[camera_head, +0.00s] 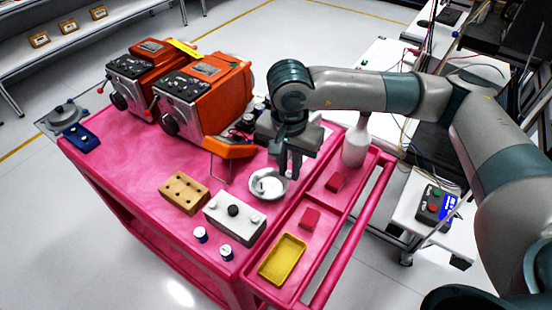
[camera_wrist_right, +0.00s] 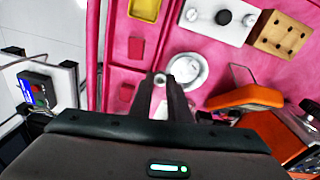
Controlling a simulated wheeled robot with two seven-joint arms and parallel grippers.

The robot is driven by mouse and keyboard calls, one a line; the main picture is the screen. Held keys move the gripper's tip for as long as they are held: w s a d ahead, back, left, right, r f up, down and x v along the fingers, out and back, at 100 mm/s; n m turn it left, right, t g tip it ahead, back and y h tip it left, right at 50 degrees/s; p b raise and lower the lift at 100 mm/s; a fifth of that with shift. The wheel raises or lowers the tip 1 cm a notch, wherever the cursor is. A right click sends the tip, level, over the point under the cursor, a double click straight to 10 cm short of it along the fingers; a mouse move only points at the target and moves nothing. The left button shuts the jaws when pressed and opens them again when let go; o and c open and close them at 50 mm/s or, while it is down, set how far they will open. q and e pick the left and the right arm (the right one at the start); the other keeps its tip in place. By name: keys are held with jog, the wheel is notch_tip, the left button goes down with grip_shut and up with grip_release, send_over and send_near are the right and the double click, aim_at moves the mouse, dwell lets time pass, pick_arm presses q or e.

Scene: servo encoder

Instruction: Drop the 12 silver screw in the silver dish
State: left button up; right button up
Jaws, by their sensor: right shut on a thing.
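The silver dish (camera_head: 281,193) is a small round bowl on the pink cart top, near the cart's middle. It also shows in the right wrist view (camera_wrist_right: 199,64), just beyond the fingertips. Something small and pale is inside it. My right gripper (camera_head: 290,172) points down just above the dish's right edge. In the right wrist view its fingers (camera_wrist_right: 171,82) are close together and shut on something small. I take this to be the silver screw, but it is mostly hidden and too small to make out. My left gripper is not in view.
A wooden block with holes (camera_head: 184,192) and a white block with knobs (camera_head: 235,218) stand left of the dish. Orange machines (camera_head: 205,92) stand behind. A white bottle (camera_head: 355,148), red blocks (camera_head: 310,218) and a yellow tray (camera_head: 283,259) are on the right.

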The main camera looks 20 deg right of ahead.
jog(key=w+f+n+g+y+p, duration=0.2)
jog(key=w+f+n+p, duration=0.1)
jog(key=n, duration=1.4)
jog(key=w+f+n+g+y+p, duration=0.2)
jog(key=n+p, duration=0.4)
jog(key=n, duration=1.1)
jog(key=w+f, duration=0.1)
jog(key=w, duration=0.1)
jog(key=shift+w+a+f+y, duration=0.3)
jog(key=shift+w+a+f, duration=0.05)
jog(key=shift+a, duration=0.05)
jog(key=shift+f, duration=0.15)
